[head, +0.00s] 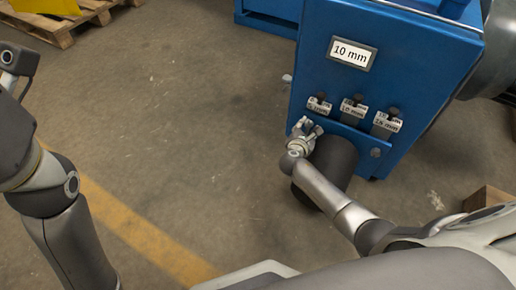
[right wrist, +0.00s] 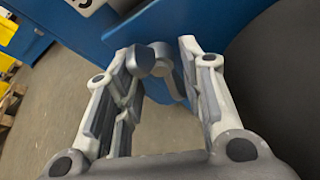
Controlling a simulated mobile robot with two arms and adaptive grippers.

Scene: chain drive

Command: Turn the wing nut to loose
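The wing nut (right wrist: 163,62) is grey metal with rounded wings. In the right wrist view it sits in front of the blue panel, between the fingertips of my right gripper (right wrist: 158,58). The fingers stand apart on both sides of it; its left wing is very close to the left finger, and I cannot tell if they touch. In the head view my right gripper (head: 303,130) is at the lower left of the blue machine (head: 405,70) and hides the wing nut. My left arm shows at the left, but its gripper is out of frame.
A sign reading 10 mm (head: 352,54) is on the machine. Below it hang several marked tags, one of them the middle tag (head: 353,113). A dark cylinder (head: 338,158) stands out beside my right gripper. A wooden pallet (head: 65,30) lies far left. The floor between is clear.

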